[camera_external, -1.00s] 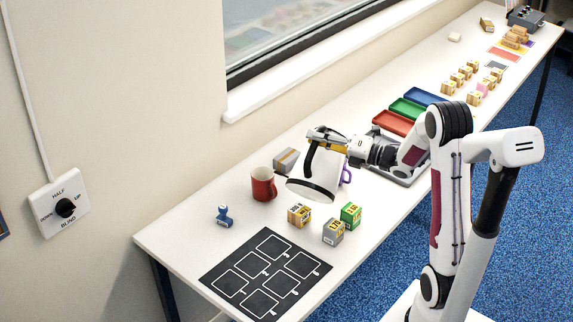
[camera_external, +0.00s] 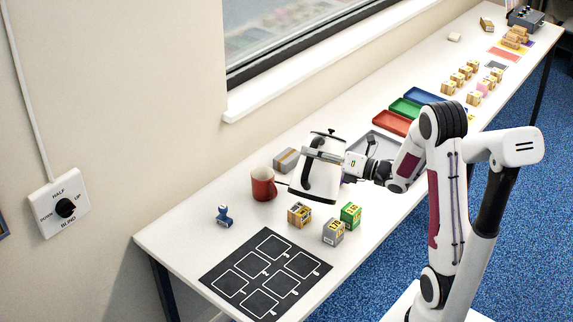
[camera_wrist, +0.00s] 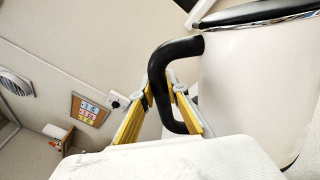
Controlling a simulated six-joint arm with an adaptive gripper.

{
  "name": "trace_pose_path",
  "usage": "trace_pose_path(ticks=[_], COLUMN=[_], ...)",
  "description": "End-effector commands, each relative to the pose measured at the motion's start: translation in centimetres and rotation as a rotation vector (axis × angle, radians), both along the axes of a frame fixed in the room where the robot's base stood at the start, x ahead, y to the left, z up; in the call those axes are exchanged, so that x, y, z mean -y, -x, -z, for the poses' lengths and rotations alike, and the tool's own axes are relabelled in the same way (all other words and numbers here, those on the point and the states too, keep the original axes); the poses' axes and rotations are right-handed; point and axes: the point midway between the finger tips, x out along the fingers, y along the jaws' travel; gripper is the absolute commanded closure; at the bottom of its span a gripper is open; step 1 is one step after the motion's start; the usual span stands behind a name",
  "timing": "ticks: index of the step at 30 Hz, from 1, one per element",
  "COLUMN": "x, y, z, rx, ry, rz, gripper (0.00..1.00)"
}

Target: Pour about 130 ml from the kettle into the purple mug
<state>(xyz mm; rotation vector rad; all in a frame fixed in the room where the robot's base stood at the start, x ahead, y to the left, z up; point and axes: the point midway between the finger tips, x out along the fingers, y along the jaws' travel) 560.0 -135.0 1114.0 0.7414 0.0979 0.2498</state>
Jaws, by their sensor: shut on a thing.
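The white kettle (camera_external: 325,176) with a black handle and dark lid is in the air over the table, leaning slightly. My gripper (camera_external: 318,155) is shut on its black handle. In the wrist view my yellow fingers (camera_wrist: 165,95) are at the handle, with the kettle's white body (camera_wrist: 250,85) at the right. I cannot see inside the mug or any liquid.
A red mug (camera_external: 263,184) stands just left of the kettle. Small cartons (camera_external: 299,214), a green carton (camera_external: 350,215), a grey carton (camera_external: 333,232) and a blue stamp (camera_external: 224,215) are in front. A black mat (camera_external: 265,274) lies at the near end. Coloured trays (camera_external: 391,122) lie behind.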

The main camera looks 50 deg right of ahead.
Motion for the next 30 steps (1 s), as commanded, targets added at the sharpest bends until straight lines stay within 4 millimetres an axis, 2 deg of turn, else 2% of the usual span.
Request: trace_pose_path(ticks=[30], x=[-4.2], y=[1.0], z=[2.8], rx=[0.086], ry=[0.299], rz=[-0.002], gripper=[1.0])
